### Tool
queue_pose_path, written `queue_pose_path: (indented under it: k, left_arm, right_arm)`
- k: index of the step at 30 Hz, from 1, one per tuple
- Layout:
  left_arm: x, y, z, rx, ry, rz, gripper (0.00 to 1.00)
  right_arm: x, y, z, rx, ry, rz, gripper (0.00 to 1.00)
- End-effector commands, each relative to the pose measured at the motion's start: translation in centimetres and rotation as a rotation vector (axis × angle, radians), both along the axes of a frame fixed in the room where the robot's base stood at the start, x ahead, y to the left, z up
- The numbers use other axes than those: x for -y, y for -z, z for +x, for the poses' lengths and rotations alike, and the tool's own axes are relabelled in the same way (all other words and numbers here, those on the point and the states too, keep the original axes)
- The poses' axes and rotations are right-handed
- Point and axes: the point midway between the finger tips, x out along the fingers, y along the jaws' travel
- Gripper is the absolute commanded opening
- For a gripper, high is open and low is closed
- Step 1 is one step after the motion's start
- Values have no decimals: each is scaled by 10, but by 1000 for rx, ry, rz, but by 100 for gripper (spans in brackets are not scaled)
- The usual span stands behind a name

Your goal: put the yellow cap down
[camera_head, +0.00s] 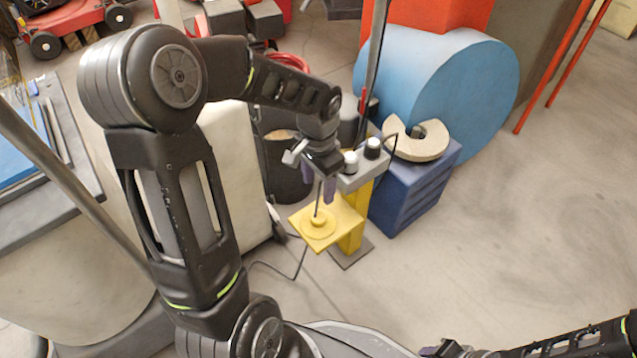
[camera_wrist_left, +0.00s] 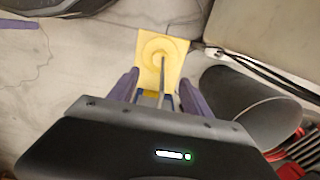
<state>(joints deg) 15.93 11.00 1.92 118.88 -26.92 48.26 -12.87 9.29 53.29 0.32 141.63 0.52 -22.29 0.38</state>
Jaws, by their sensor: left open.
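The yellow cap (camera_head: 318,226) is a round disc with a raised middle. It lies flat on the square yellow plate (camera_head: 345,212) of a yellow stand. A thin dark rod stands up from its centre; I cannot tell whether the rod belongs to the cap. In the left wrist view the cap (camera_wrist_left: 154,48) lies beyond my fingertips, the rod running back between them. My left gripper (camera_head: 327,190) is open just above the cap, pointing down, its purple fingers apart on either side of the rod. What seems to be my right gripper (camera_head: 448,348) shows only partly at the bottom edge.
A dark bin (camera_head: 284,172) stands left of the plate. A cable lies on the floor; open floor is at right.

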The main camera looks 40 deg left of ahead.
Motion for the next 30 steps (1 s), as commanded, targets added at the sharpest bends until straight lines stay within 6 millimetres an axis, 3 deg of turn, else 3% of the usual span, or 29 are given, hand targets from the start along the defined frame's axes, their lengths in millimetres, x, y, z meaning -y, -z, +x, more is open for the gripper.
queue_pose_path:
  k: [11,14,17,20,24,27,30]
  left_arm:
    - [1,1,0,-1,0,-2,57]
    - [12,13,1,3,-3,-26,57]
    - [42,43,2,11,-15,-87,57]
    - [92,91,-5,20,-58,-185,57]
    - [172,163,-39,24,-198,-319,57]
    - [208,200,-73,24,-321,-361,57]
    - [225,222,-102,27,-417,-364,57]
  right_arm:
    - [0,0,0,0,0,0,36]
    - [0,0,0,0,0,0,36]
    - [0,0,0,0,0,0,36]
    - [0,0,0,0,0,0,36]
    - [0,0,0,0,0,0,36]
    - [0,0,0,0,0,0,36]
    - [0,0,0,0,0,0,36]
